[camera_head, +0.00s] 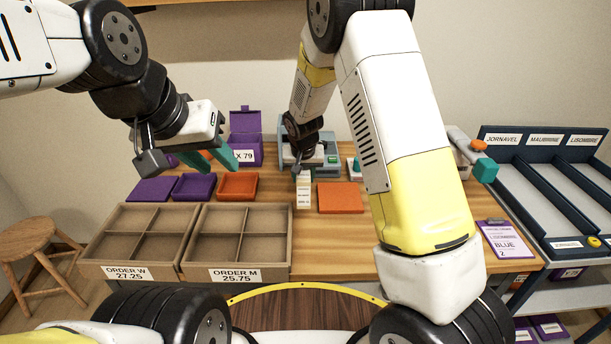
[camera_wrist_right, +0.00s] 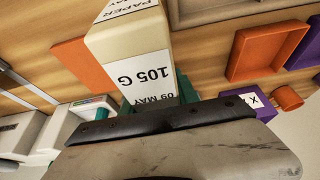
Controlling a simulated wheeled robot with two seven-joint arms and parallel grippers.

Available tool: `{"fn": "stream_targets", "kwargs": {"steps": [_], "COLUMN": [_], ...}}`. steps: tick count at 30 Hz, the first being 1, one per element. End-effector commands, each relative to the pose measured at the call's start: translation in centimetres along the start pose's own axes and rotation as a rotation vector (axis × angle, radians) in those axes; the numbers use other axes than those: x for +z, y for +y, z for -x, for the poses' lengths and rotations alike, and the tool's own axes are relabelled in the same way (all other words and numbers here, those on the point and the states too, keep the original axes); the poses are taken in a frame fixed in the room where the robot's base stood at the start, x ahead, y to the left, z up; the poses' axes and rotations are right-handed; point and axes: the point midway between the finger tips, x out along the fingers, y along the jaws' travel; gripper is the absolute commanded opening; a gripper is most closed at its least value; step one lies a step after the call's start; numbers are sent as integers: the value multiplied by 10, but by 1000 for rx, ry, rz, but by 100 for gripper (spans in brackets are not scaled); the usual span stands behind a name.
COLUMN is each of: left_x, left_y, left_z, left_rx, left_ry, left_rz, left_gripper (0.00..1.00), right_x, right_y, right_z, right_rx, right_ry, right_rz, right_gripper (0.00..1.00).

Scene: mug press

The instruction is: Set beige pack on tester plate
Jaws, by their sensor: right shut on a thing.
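The beige pack (camera_head: 303,192) is upright in my right gripper (camera_head: 303,172), above the table. In the right wrist view the beige pack (camera_wrist_right: 130,55) fills the upper middle, with a white label reading "105 G" and "09 MAY". Teal fingertips of my right gripper (camera_wrist_right: 155,98) are shut on it. A grey and teal device (camera_head: 327,152), likely the tester, stands behind my right gripper; its plate is mostly hidden. My left gripper (camera_head: 207,160) is open and empty above the purple trays.
Divided boxes, ORDER W (camera_head: 132,218) and ORDER M (camera_head: 288,222), stand in front. A purple bin (camera_head: 246,122) stands behind; a labelled rack (camera_head: 545,150) stands right.

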Motion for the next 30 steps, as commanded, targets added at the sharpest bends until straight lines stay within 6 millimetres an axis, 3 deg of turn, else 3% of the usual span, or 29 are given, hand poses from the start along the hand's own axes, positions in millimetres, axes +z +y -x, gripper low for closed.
{"fn": "stream_targets", "kwargs": {"steps": [3, 15, 26, 27, 30], "left_x": [0, 0, 0, 0, 0], "left_y": [0, 0, 0, 0, 0], "left_z": [0, 0, 0, 0, 0], "left_rx": [0, 0, 0, 0, 0], "left_ry": [0, -1, 0, -1, 0], "left_rz": [0, 0, 0, 0, 0], "left_gripper": [36, 36, 36, 36, 36], "right_x": [8, 24, 25, 26, 26], "right_y": [0, 0, 0, 0, 0], "right_z": [-18, -58, -62, -63, -62], "right_rx": [0, 0, -1, 0, 0], "right_ry": [0, 0, 2, 1, 1], "right_rz": [0, -1, -1, -1, -1], "right_gripper": [0, 0, 0, 40, 58]}}
